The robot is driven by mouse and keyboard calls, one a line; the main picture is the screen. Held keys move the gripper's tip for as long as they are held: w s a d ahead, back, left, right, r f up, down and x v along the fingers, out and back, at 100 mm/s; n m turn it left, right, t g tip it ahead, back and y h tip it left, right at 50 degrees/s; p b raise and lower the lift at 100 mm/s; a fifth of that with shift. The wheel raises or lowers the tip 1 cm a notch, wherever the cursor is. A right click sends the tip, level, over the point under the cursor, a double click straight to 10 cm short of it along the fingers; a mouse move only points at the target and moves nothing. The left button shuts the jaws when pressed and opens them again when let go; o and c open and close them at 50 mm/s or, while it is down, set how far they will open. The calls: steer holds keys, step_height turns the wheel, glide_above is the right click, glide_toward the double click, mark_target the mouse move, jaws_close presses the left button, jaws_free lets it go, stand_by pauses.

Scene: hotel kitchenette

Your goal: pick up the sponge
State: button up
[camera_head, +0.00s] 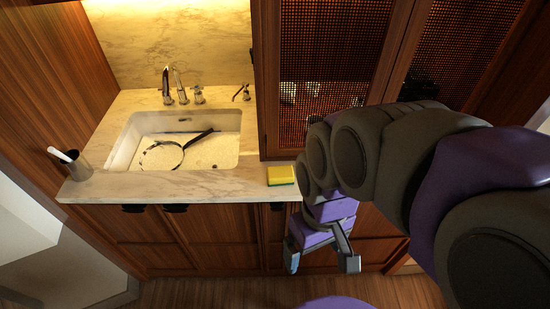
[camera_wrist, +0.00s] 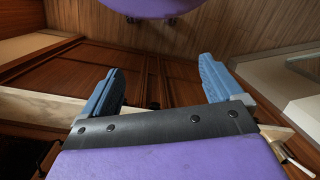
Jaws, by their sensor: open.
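The sponge (camera_head: 281,175) is yellow with a thin green layer along its lower edge. It lies on the front right part of the marble counter (camera_head: 215,187), in front of the wooden cabinet with mesh doors. My gripper (camera_head: 320,262) is open and empty, below and to the right of the sponge, in front of the lower cabinet doors. In the wrist view my gripper (camera_wrist: 160,90) shows two blue-grey fingers spread wide with nothing between them. The sponge does not show in the wrist view.
A sink (camera_head: 190,140) left of the sponge holds a round-framed pan-like item (camera_head: 165,154) with a dark handle. Taps (camera_head: 180,88) stand behind it. A grey cup (camera_head: 74,166) is at the counter's left end. The mesh-door cabinet (camera_head: 330,75) rises close behind the sponge.

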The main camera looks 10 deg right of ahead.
steer(key=w+a+r+n+y, duration=0.25)
steer(key=w+n, duration=0.35)
steer(key=w, duration=0.5)
steer(key=n+t+y, duration=0.2)
steer(key=n, duration=0.4)
glide_above(281, 171)
steer(key=s+a, duration=0.1)
steer(key=s, duration=0.5)
step_height(281, 171, down, 2)
steer(key=f, duration=0.1)
steer(key=w+d+f+n, duration=0.2)
steer(key=w+d+f, duration=0.4)
steer(key=d+f, duration=0.15)
steer(key=b+x, duration=0.2)
steer(key=x, duration=0.9)
steer(key=shift+h, duration=0.25)
steer(key=x, duration=0.1)
steer(key=b+x, duration=0.1)
steer(key=x, duration=0.3)
steer(key=shift+s+a+b, duration=0.2)
steer(key=shift+s+b, duration=0.1)
steer(key=shift+b, duration=0.05)
steer(key=shift+r, duration=0.1)
steer(key=c, duration=1)
